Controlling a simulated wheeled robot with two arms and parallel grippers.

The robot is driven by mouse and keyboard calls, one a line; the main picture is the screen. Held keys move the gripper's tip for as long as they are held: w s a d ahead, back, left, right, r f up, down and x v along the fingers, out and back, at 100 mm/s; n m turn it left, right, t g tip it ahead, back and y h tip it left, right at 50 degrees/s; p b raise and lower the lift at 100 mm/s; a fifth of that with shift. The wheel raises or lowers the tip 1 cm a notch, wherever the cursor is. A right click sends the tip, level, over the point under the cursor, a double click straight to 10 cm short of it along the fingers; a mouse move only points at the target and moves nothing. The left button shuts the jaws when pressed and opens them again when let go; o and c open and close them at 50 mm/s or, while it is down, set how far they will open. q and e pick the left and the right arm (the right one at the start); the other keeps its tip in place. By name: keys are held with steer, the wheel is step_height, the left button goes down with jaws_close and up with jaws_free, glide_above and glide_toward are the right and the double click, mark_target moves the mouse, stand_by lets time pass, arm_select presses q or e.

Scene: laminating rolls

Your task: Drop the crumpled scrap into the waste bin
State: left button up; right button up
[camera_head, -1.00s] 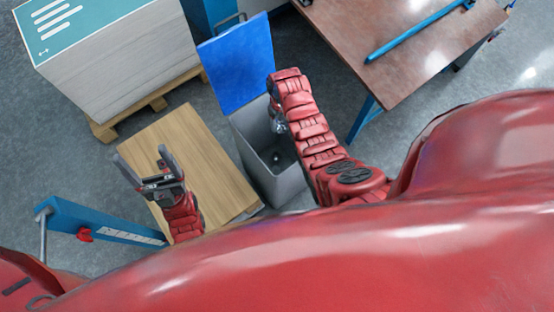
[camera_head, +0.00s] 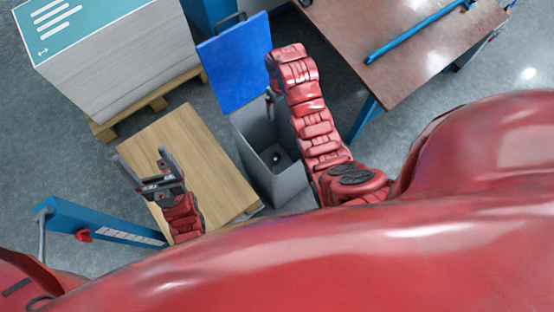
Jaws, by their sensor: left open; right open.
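The grey waste bin (camera_head: 285,188) stands upright in the middle with its blue lid (camera_head: 235,65) swung open. A small dark spot with a light fleck (camera_head: 277,158) shows inside on its floor; I cannot tell whether it is the crumpled scrap. I cannot make out the scrap for sure anywhere. My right gripper (camera_head: 270,103) is open, above the bin's far edge near the lid, mostly hidden by its own wrist. My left gripper (camera_head: 146,167) is open and empty above the wooden board, left of the bin.
A wooden board (camera_head: 205,150) lies left of the bin. A paper stack on a pallet (camera_head: 155,105) stands at the upper left. A brown table (camera_head: 400,70) with a blue bar (camera_head: 415,35) is at the upper right.

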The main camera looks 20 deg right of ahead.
step_height(320, 180, up, 8)
steer(key=p, duration=0.6)
steer(key=shift+r+p, duration=0.15)
steer(key=shift+p, duration=0.25)
